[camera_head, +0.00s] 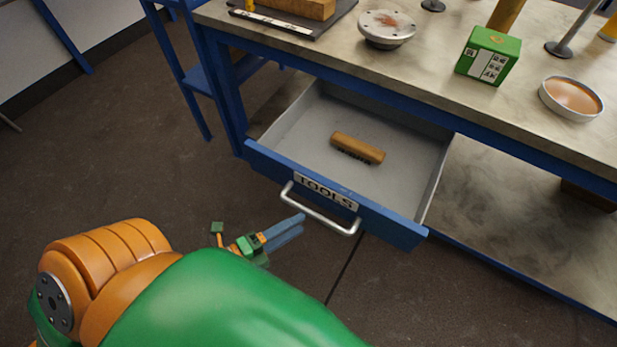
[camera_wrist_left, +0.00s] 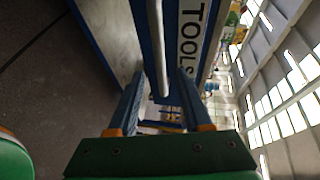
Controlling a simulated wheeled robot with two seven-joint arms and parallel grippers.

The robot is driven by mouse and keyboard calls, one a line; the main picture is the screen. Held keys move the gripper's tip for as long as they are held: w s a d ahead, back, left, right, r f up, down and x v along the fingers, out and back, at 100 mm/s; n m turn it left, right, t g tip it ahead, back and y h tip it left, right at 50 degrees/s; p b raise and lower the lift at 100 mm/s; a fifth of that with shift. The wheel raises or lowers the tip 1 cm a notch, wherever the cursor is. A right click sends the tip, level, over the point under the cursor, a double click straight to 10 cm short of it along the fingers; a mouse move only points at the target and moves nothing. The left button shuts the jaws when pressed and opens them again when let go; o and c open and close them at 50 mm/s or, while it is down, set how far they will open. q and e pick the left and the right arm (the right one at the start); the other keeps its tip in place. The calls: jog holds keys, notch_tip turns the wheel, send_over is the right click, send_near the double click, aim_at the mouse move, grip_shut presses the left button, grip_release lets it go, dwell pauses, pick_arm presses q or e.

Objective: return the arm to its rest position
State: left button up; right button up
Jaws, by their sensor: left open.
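My left gripper (camera_head: 301,224) is open and empty, in front of the blue tool drawer (camera_head: 270,164). Its two blue fingers point toward the silver drawer handle (camera_head: 318,213). In the left wrist view the open fingers (camera_wrist_left: 160,72) stand apart, and the handle bar (camera_wrist_left: 156,45) appears in the gap between them. I cannot tell how deep the bar lies relative to the fingertips. My green and orange left arm fills the lower left of the head view. My right gripper is not in view.
The drawer is pulled out and holds a wooden brush (camera_head: 357,148). On the workbench (camera_head: 425,60) above stand a green box (camera_head: 488,55), a round flanged part (camera_head: 387,28) and a shallow dish (camera_head: 571,98). The dark floor (camera_head: 130,165) left of the drawer is clear.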

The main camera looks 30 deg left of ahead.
pick_arm(q)
jog(key=shift+s+a+r, duration=0.1)
jog(key=shift+s+a, duration=0.1)
jog(key=shift+s, duration=0.2)
jog(key=s+a+f+n+g+y, duration=0.25)
jog(key=f+n, duration=0.35)
jog(key=f, duration=0.4)
jog(key=s+a+f+n+g+y, duration=0.2)
jog(key=s+f+n+g+y, duration=0.15)
jog(key=f+n, duration=0.45)
jog(key=s+d+f+n+g, duration=0.3)
jog(key=s+f+n+g, duration=0.3)
jog(key=s+f, duration=0.55)
notch_tip(320, 180, up, 17)
jog(key=g+p, duration=0.1)
jog(key=p, duration=1.5)
jog(key=shift+s+a+g+y, duration=0.15)
jog(key=shift+s+g+y, duration=0.15)
jog(key=shift+y, duration=0.1)
